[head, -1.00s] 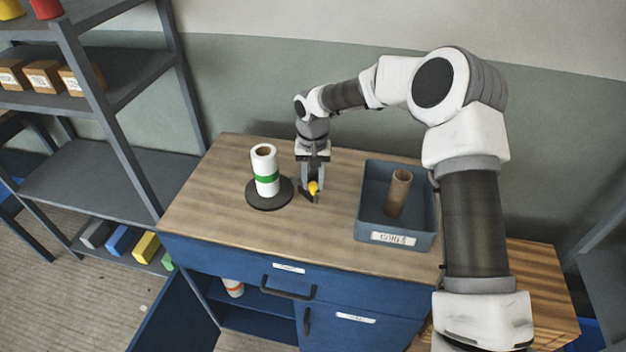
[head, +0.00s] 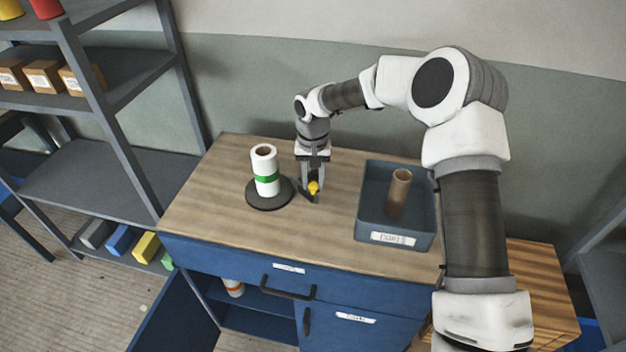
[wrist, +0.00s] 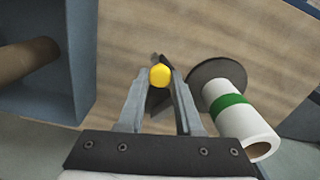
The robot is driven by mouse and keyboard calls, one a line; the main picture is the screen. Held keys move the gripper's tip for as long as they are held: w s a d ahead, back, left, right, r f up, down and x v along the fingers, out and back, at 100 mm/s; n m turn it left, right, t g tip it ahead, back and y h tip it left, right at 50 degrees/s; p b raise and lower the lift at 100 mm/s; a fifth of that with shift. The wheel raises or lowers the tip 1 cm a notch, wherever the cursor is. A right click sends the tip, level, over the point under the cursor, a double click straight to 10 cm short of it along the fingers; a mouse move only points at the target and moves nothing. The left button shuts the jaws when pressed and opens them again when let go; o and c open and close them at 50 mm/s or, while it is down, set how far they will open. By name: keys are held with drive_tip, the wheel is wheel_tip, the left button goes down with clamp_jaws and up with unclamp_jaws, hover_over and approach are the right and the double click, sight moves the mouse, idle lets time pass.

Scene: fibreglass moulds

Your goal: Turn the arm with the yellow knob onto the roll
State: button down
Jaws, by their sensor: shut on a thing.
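The white roll (head: 264,163) with a green band stands upright on a round dark base (head: 270,199) on the worktop. It also shows at the right of the wrist view (wrist: 240,122). The yellow knob (head: 313,187) is just right of the base, and in the wrist view (wrist: 160,76) it sits between my fingertips. My gripper (head: 312,184) points down and is shut on the knob. A dark piece of the arm (wrist: 158,100) shows beneath the knob; most of it is hidden by the knob and fingers. The knob is apart from the roll.
A blue-grey bin (head: 366,220) holding a brown cardboard tube (head: 398,190) stands to the right on the wooden worktop (head: 230,240). The worktop's front is clear. Below, a blue cabinet door (head: 175,310) hangs open. A grey shelf unit (head: 95,185) stands at the left.

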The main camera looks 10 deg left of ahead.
drive_tip(key=shift+a, duration=0.15)
drive_tip(key=w+a+m+b, duration=0.2)
drive_tip(key=a+m+b, duration=0.2)
drive_tip(key=a+m, duration=0.4)
drive_tip(key=shift+w+m, duration=0.2)
drive_tip(key=shift+m, duration=0.6)
drive_tip(key=c, duration=0.6)
unclamp_jaws()
